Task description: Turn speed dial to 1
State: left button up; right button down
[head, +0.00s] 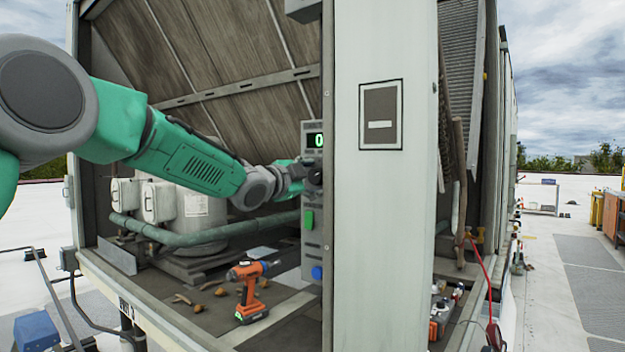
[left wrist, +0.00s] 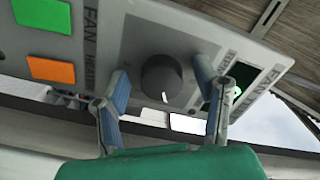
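The speed dial (left wrist: 162,78) is a dark round knob with a white mark on the grey control panel (left wrist: 130,45). In the head view the panel (head: 311,243) is a narrow upright strip partly hidden by a pale post. Its display (head: 315,140) shows a green 0. My left gripper (left wrist: 161,80) is open, with one finger on each side of the dial and a visible gap on both sides. In the head view the left gripper (head: 302,172) is at the panel, below the display, and covers most of the dial. My right gripper is out of view.
A green button (head: 309,220) and a blue button (head: 317,272) sit lower on the panel. An orange drill (head: 251,290) stands on the cabinet floor below my arm. The pale post (head: 380,230) is close to the panel's right.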

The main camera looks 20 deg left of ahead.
pick_arm(q)
jog(key=shift+s+r, duration=0.1)
jog(key=shift+s, duration=0.1)
jog(key=v, duration=1.1)
jog(key=shift+a+f, duration=0.2)
jog(key=shift+f, duration=0.05)
jog(key=shift+s, duration=0.1)
